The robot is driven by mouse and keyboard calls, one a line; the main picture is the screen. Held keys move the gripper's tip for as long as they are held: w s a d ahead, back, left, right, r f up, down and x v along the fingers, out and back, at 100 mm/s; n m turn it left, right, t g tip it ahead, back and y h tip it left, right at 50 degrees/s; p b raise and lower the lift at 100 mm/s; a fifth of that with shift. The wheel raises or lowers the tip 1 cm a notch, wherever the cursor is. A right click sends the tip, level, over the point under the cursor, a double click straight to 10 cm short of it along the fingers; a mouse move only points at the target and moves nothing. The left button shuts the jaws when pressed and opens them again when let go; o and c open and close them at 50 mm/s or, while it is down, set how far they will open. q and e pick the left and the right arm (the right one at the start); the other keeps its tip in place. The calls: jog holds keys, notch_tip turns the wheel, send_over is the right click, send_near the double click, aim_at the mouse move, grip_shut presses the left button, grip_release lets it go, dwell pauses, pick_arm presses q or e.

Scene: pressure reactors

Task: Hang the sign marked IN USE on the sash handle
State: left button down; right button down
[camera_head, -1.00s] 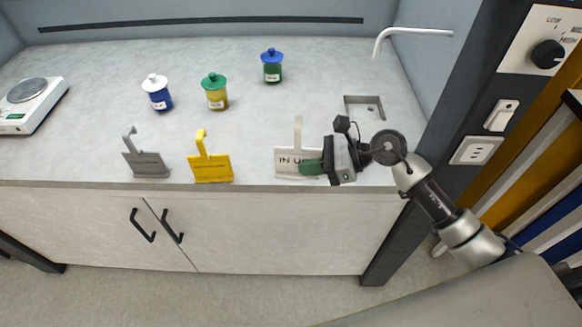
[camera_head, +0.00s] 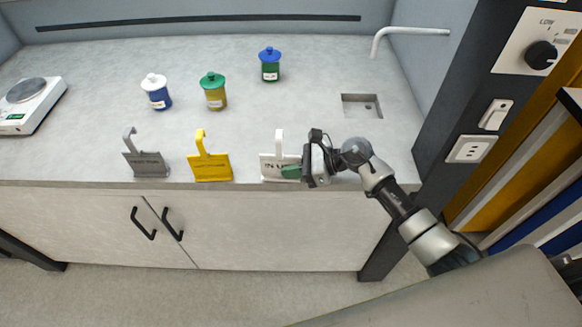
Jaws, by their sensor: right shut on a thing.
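The white sign (camera_head: 270,162) stands upright near the front edge of the worktop, hook upward, with "IN U" readable and the rest of its lettering hidden. My right gripper (camera_head: 291,172) comes from the right and is shut on the sign's right side, its green fingertip across the plate. I cannot tell whether the sign touches the worktop. A grey hooked sign (camera_head: 147,165) and a yellow hooked sign (camera_head: 210,169) stand to its left; their lettering is too small to read. I cannot make out a sash handle. My left gripper is not in view.
Jars with white (camera_head: 157,92), green (camera_head: 214,92) and blue (camera_head: 270,65) lids stand farther back. A balance (camera_head: 32,104) is at the far left. A small sink (camera_head: 362,105) and white tap (camera_head: 410,32) are at the right. The middle of the worktop (camera_head: 300,110) is clear.

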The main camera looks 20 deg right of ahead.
jog(key=shift+f, duration=0.2)
jog(key=c, duration=1.2)
grip_release()
jog(key=shift+c, duration=0.2)
